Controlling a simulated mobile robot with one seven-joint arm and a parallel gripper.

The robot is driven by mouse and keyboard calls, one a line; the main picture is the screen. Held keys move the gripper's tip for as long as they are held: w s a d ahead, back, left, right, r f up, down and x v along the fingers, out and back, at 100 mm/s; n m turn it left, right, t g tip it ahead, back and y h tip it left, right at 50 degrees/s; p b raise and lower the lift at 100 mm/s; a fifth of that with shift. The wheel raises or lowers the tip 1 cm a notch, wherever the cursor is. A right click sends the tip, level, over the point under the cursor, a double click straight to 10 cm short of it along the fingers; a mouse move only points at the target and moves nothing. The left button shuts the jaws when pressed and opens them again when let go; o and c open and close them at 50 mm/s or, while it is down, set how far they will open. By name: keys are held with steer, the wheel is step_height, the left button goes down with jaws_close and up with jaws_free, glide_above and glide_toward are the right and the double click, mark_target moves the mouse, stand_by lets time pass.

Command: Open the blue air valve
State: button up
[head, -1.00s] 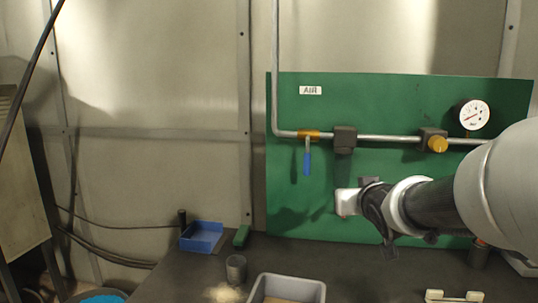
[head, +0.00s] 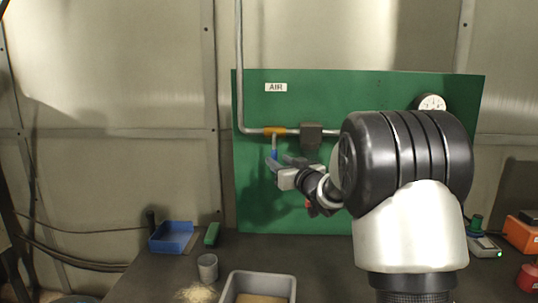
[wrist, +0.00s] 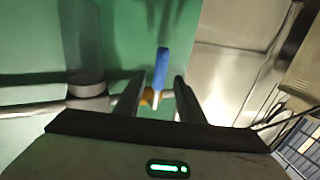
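The blue valve handle (head: 274,154) hangs straight down from the brass valve body (head: 274,131) on the pipe, below the AIR label. My gripper (head: 281,161) is at the handle's lower part, and its fingers partly hide the blue grip. In the wrist view the blue handle (wrist: 161,68) shows between the two open fingers of my gripper (wrist: 160,80), with a gap on each side. The brass valve body (wrist: 150,96) shows lower between the fingers. I cannot tell from these views whether a finger touches the handle.
The green panel (head: 255,205) stands behind the pipe (head: 240,70). A dark block (head: 311,136) sits on the pipe right of the valve. The gauge (head: 431,103) is partly hidden by my arm. A blue bin (head: 172,238), grey cup (head: 207,267) and grey tray (head: 258,284) stand on the bench below.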

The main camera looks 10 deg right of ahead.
steer(key=x, duration=0.8)
steer(key=shift+w+p, duration=0.2)
steer(key=shift+p, duration=0.15)
jaws_close()
